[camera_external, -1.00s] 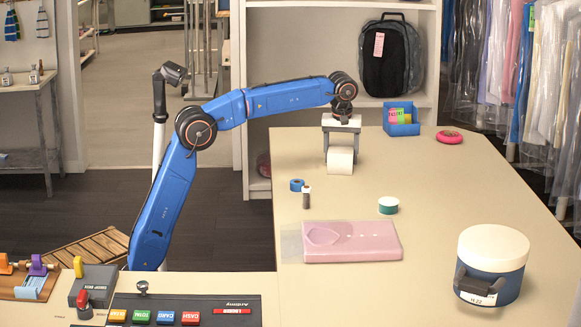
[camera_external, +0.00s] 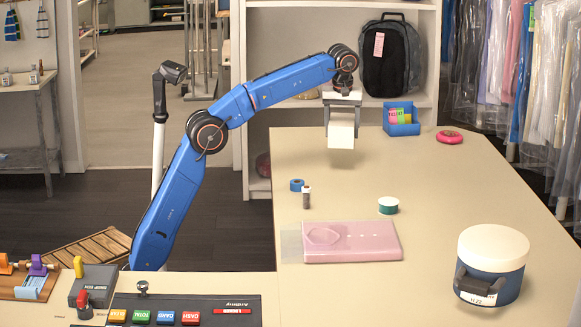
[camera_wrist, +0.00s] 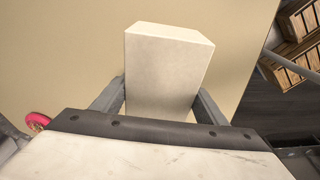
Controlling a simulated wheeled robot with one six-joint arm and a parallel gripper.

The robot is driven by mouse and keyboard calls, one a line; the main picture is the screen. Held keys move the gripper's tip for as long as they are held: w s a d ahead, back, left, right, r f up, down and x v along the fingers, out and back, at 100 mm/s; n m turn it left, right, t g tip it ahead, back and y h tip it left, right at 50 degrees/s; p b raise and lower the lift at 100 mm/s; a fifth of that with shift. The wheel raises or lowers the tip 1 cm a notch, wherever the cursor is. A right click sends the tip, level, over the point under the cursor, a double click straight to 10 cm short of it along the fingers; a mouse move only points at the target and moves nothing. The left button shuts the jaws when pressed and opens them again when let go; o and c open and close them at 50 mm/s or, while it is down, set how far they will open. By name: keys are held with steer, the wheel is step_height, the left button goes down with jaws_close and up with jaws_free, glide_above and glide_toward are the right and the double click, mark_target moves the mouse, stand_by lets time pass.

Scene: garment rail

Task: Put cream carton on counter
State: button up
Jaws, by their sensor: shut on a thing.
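The cream carton (camera_external: 341,130) is a plain cream block held between the fingers of my gripper (camera_external: 342,113) at the back of the counter (camera_external: 450,190). It hangs above the counter top, with a shadow below it. In the wrist view the carton (camera_wrist: 165,70) stands between the two grey fingers of my gripper (camera_wrist: 160,98), which is shut on its sides. The counter top (camera_wrist: 60,50) shows behind it. The carton's held end is partly hidden by the gripper.
A blue box of packets (camera_external: 401,120) and a pink ring (camera_external: 449,137) lie to the right. Blue tape (camera_external: 297,185), a small bottle (camera_external: 306,197), a green roll (camera_external: 388,205), a pink folded garment (camera_external: 350,241) and a lidded tub (camera_external: 491,264) stand nearer. Clear counter lies between.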

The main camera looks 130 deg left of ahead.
steer(key=shift+r, duration=0.35)
steer(key=w+d+m, duration=0.4)
steer(key=w+d, duration=1.5)
steer(key=w, duration=0.1)
steer(key=w+d+m, duration=0.1)
steer(key=w+d, duration=0.2)
steer(key=d, duration=0.5)
steer(key=w+d+m+t, duration=0.1)
steer(key=w+d+m, duration=0.1)
steer(key=w+d, duration=0.35)
steer(key=w+d+m, duration=0.1)
steer(key=w+d, duration=0.1)
steer(key=d, duration=0.7)
steer(key=d+m, duration=0.4)
steer(key=d, duration=2.3)
steer(key=s+d+m+t, duration=0.15)
steer(key=s+d, duration=0.25)
steer(key=d, duration=0.7)
steer(key=s+d+m, duration=0.3)
steer(key=s+d, duration=0.1)
steer(key=d, duration=0.7)
steer(key=shift+n, duration=0.25)
steer(key=shift+w+f, duration=0.15)
steer(key=shift+f, duration=2.3)
steer(key=shift+w+f, duration=0.1)
steer(key=shift+f, duration=2.35)
steer(key=shift+f, duration=0.1)
